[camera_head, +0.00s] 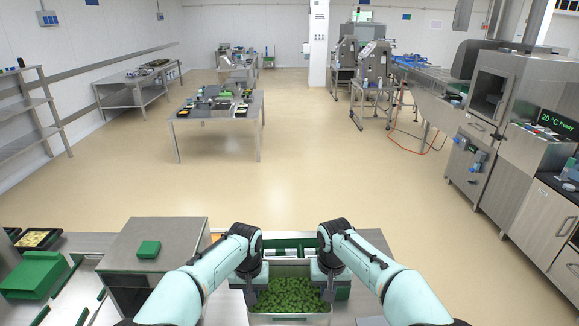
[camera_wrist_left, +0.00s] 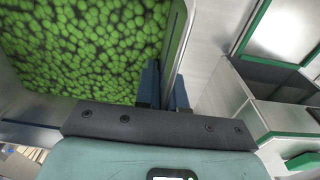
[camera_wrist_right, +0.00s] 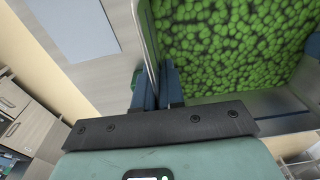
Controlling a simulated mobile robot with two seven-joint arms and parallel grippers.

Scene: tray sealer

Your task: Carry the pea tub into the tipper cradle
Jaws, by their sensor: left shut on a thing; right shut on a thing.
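The pea tub (camera_head: 290,317) is a pale, open container filled with green peas (camera_head: 290,290), at the bottom middle of the head view. My left gripper (camera_head: 252,290) is shut on its left wall, and my right gripper (camera_head: 328,290) is shut on its right wall. In the left wrist view the blue fingers (camera_wrist_left: 166,88) straddle the tub's wall beside the peas (camera_wrist_left: 85,45). In the right wrist view the fingers (camera_wrist_right: 170,88) do the same, with peas (camera_wrist_right: 230,45) beside them. I cannot clearly make out the tipper cradle.
Green and steel parts (camera_head: 290,244) lie just beyond the tub. A steel cabinet (camera_head: 150,240) with a small green box (camera_head: 148,249) on top stands to the left. Open floor (camera_head: 300,185) lies beyond, before a steel table (camera_head: 215,112).

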